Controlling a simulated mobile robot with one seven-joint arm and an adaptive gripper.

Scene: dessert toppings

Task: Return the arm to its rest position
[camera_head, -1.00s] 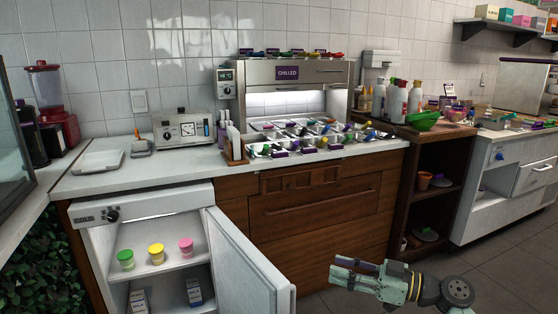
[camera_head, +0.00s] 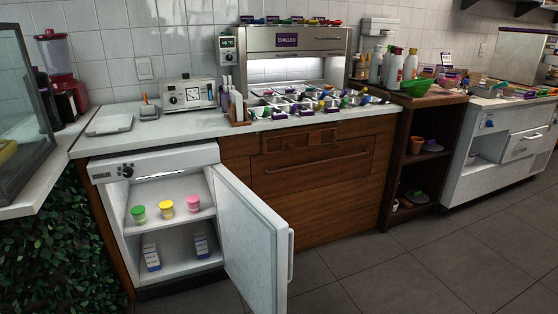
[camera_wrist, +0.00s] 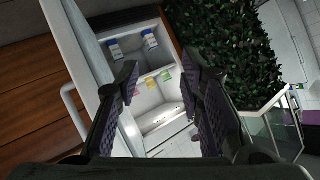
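My gripper (camera_wrist: 160,82) shows in the wrist view with its two dark ribbed fingers spread apart. It is open, and nothing is held between them. Beyond the fingers is the open small fridge (camera_wrist: 162,120), seen rotated. My arm and gripper are out of the head view. In that view the fridge (camera_head: 155,165) stands at the lower left with its door (camera_head: 252,235) swung wide open.
Green (camera_head: 138,213), yellow (camera_head: 166,209) and pink (camera_head: 193,204) cups stand on the fridge's upper shelf, with two boxes below. A topping station (camera_head: 296,40) stands on the white counter (camera_head: 185,125). The floor (camera_head: 420,270) at right is clear.

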